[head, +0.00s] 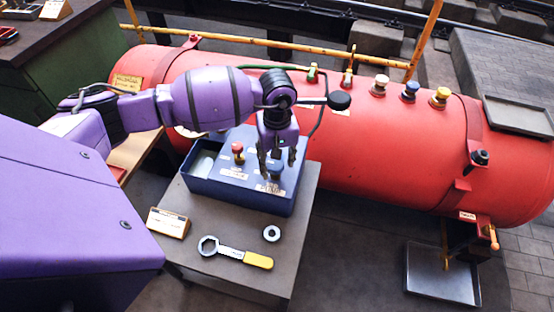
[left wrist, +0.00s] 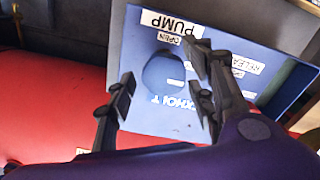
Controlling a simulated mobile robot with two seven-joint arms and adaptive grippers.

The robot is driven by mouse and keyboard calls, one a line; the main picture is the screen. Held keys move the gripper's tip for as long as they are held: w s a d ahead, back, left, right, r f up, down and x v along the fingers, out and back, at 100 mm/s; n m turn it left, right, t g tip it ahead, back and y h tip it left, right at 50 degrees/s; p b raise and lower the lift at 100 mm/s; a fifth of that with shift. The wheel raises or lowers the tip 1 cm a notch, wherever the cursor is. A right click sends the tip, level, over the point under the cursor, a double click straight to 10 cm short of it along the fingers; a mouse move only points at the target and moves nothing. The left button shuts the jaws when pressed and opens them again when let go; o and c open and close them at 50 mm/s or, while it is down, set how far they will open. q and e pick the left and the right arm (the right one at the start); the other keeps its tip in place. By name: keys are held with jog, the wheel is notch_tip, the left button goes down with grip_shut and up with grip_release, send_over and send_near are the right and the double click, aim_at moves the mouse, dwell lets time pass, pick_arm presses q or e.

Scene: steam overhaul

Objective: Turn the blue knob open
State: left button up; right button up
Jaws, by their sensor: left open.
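The blue knob (head: 277,172) stands on the sloped top of a blue control box (head: 236,190), right of a red knob (head: 238,151). My left gripper (head: 278,158) is open and points down over the blue knob. In the left wrist view the round blue knob (left wrist: 163,73) shows between the two spread fingers of my left gripper (left wrist: 160,70). I cannot tell whether the fingers touch it. White labels reading PUMP and OPEN are beside it. My right gripper is not in view.
The box sits on a grey table (head: 225,262) with a yellow-handled wrench (head: 235,252), a ring (head: 271,233) and a small sign (head: 168,222). A red tank (head: 340,130) lies behind, bearing white, blue and yellow knobs. A metal tray (head: 440,275) is at lower right.

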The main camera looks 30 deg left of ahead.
pick_arm(q)
jog(key=c, duration=1.1)
jog(key=n, duration=0.4)
jog(key=shift+w+n+b, duration=0.1)
jog(key=shift+n+b, duration=0.2)
jog(key=shift+n, duration=0.1)
jog(key=n, duration=0.4)
jog(key=shift+w+r+n, duration=0.1)
jog(key=shift+n, duration=0.2)
jog(key=n, duration=0.4)
jog(key=shift+a+r+p, duration=0.1)
jog(key=shift+a+p, duration=0.05)
jog(key=shift+p, duration=0.15)
jog(key=shift+w+a+n+p, duration=0.1)
jog(key=shift+n+p, duration=0.3)
jog(key=shift+n, duration=1.8)
